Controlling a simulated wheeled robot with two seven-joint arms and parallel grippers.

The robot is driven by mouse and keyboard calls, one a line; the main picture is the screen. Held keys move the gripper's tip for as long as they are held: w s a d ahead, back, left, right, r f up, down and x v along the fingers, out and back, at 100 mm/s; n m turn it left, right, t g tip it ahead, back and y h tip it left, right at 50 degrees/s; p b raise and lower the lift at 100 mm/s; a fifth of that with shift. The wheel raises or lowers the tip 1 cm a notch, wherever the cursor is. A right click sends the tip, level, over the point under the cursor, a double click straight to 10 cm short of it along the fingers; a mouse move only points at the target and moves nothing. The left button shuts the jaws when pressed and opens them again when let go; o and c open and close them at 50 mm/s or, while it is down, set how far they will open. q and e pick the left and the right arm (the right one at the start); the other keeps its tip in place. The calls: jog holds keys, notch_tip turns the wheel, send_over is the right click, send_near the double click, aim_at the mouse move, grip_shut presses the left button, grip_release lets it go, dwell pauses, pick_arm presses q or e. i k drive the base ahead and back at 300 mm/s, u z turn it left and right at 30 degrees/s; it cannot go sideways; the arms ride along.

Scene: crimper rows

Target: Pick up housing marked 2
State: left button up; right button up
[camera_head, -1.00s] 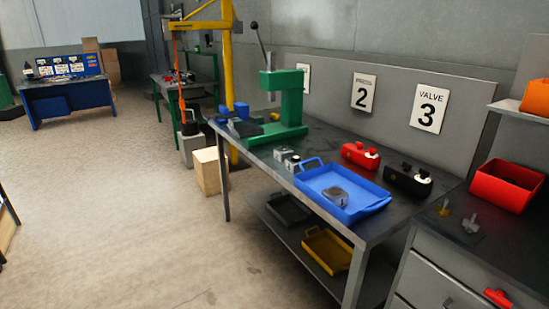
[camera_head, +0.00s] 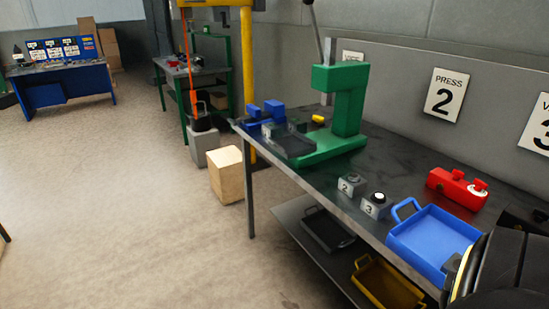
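The housing marked 2 (camera_head: 350,184) is a small grey block with a dark top. It stands on the dark workbench (camera_head: 290,184) in front of the green press. A similar housing marked 3 (camera_head: 375,206) stands close to its right, nearer the front edge, with a white round part on top. A black part of my own arm covers the lower right corner, over the right end of the blue tray. No gripper fingers show, and no gripper is near the housing marked 2.
The green press (camera_head: 340,110) stands behind the housings. A blue tray (camera_head: 432,238) lies to their right, with a grey piece (camera_head: 452,268) partly hidden by my arm. A red block (camera_head: 457,188) sits behind the tray. Yellow (camera_head: 388,285) and dark (camera_head: 326,230) trays are on the lower shelf.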

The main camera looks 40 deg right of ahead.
aim_at(352, 190)
jog(key=z, duration=0.3)
jog(key=i, duration=1.55)
jog(key=z, duration=1.05)
